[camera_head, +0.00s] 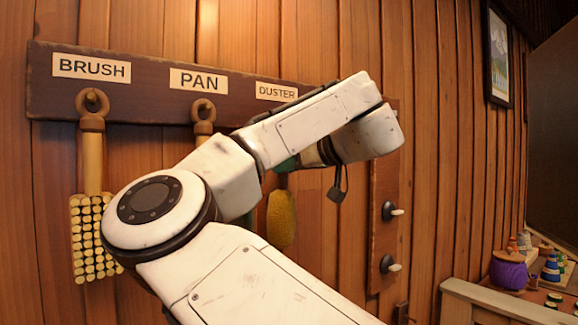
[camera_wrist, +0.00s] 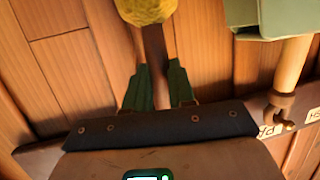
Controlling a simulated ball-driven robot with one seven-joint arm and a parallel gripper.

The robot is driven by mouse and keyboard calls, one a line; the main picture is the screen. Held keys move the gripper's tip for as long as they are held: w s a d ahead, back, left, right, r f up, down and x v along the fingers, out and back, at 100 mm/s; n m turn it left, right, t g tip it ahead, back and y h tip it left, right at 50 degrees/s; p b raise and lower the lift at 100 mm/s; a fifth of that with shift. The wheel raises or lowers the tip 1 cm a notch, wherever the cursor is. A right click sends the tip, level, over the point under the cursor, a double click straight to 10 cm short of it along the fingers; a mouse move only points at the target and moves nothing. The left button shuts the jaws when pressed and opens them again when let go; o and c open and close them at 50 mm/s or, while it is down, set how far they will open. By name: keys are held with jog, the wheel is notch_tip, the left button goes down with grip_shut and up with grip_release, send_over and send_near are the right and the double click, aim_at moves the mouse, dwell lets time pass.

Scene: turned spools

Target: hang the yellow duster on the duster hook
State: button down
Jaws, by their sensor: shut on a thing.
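The yellow duster (camera_head: 281,218) hangs head down in front of the wooden wall, below the DUSTER label (camera_head: 277,92). Its yellow head (camera_wrist: 147,10) and dark brown handle (camera_wrist: 154,50) show in the wrist view. My gripper (camera_wrist: 158,75) has its green fingers on either side of the handle, shut on it. In the head view my arm covers most of the gripper and the top of the duster. The duster hook is hidden behind my arm there and behind the gripper body in the wrist view. I cannot tell whether the duster's top touches the hook.
The dark rack board (camera_head: 145,75) carries the hanging brush (camera_head: 93,235) and the pan's handle (camera_head: 203,128). The green pan (camera_wrist: 270,18) is close beside my gripper. A strip with pegs (camera_head: 388,211) is on the right. A counter with spools (camera_head: 550,268) stands far right.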

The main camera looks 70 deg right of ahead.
jog(key=c, duration=0.9)
grip_release()
jog(key=shift+o, duration=0.2)
jog(key=b+v, duration=0.3)
jog(key=v, duration=0.8)
jog(key=shift+b, duration=0.35)
jog(key=shift+w, duration=0.15)
